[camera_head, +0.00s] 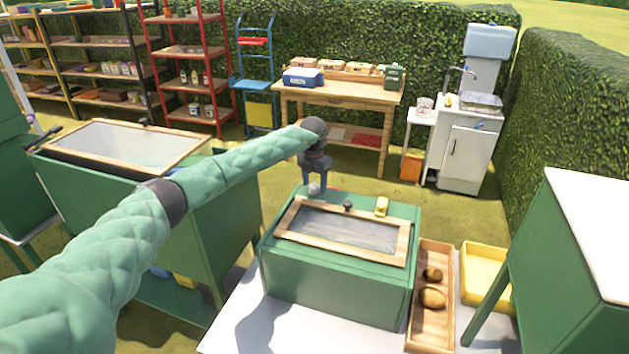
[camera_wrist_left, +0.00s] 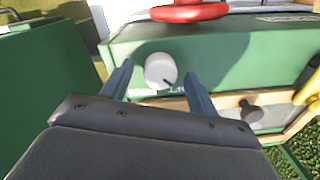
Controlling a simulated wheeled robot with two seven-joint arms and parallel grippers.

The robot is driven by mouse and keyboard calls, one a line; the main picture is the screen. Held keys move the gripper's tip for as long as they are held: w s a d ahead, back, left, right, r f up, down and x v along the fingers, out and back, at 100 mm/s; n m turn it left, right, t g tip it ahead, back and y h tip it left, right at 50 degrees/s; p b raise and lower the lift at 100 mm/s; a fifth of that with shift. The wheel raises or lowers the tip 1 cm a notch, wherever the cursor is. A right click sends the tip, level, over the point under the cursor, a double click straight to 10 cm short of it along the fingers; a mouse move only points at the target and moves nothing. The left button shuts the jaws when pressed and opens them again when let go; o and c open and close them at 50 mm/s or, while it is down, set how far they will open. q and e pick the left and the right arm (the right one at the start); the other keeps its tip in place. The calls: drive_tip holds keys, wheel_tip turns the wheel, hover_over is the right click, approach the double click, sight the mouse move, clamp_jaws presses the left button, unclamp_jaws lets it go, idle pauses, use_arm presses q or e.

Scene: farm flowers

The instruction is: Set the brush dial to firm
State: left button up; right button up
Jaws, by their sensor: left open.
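A green machine box (camera_head: 335,285) with a wood-framed glass lid (camera_head: 345,232) stands on a pale table. A round white dial (camera_wrist_left: 160,70) with a dark pointer mark sits on its green surface; the mark points to the lower right in the left wrist view. I cannot read any setting labels. The dial shows small in the head view (camera_head: 314,188). My left gripper (camera_head: 316,182) is open above the box's back left corner, its two fingers either side of the dial in the wrist view. I cannot tell whether they touch it. My right gripper is not in view.
A red round part (camera_wrist_left: 190,12) lies just beyond the dial. A dark lid knob (camera_head: 348,206) and a yellow part (camera_head: 381,206) are close by. A wooden tray (camera_head: 430,330) with brown potatoes-like lumps stands right of the box. A larger green bin (camera_head: 225,225) stands left.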

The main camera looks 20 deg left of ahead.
use_arm(q)
drive_tip(key=shift+f, duration=0.25)
drive_tip(key=c, duration=1)
